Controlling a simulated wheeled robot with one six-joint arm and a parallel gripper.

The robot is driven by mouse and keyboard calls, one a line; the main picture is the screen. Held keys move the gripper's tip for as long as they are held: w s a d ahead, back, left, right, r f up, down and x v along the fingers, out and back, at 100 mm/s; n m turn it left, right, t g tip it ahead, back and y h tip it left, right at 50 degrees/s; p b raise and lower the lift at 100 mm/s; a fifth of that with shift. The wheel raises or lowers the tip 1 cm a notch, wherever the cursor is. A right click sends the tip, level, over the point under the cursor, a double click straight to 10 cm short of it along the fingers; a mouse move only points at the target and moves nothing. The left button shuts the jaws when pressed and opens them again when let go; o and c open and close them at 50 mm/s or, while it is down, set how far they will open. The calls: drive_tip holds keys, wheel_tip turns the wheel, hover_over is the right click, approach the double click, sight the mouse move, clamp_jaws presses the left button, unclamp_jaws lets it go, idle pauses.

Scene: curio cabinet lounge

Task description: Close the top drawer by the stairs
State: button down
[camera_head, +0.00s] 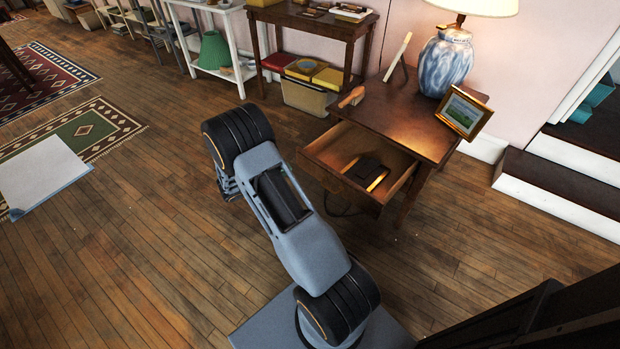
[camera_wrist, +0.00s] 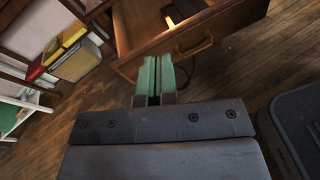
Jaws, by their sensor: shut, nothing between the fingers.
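The wooden side table (camera_head: 413,116) stands by the stairs (camera_head: 565,180). Its top drawer (camera_head: 328,165) is pulled open, with a dark item (camera_head: 363,170) lying inside. In the wrist view the drawer front (camera_wrist: 232,24) crosses the top, with a brass handle (camera_wrist: 193,47) right of my fingers. My gripper (camera_wrist: 154,62) is shut and empty, its green fingers together and pointing at the lower left part of the drawer front. I cannot tell whether they touch it. In the head view my arm hides the gripper.
A blue-and-white lamp (camera_head: 446,62) and a gold picture frame (camera_head: 464,112) stand on the table. A darker table (camera_head: 312,22) with boxes beneath is behind. Wood floor is open at the left, with a green rug (camera_head: 95,128).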

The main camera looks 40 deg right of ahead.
wheel_tip(320, 180, down, 11)
drive_tip(key=w+n+t+h+b, duration=0.2)
drive_tip(key=w+n+t+b, duration=0.1)
drive_tip(key=n, duration=0.2)
drive_tip(key=b, duration=0.3)
approach(314, 162)
drive_tip(key=shift+t, duration=0.4)
drive_tip(key=d, duration=0.7)
drive_tip(key=shift+w+d+f, duration=0.1)
drive_tip(key=shift+d, duration=0.15)
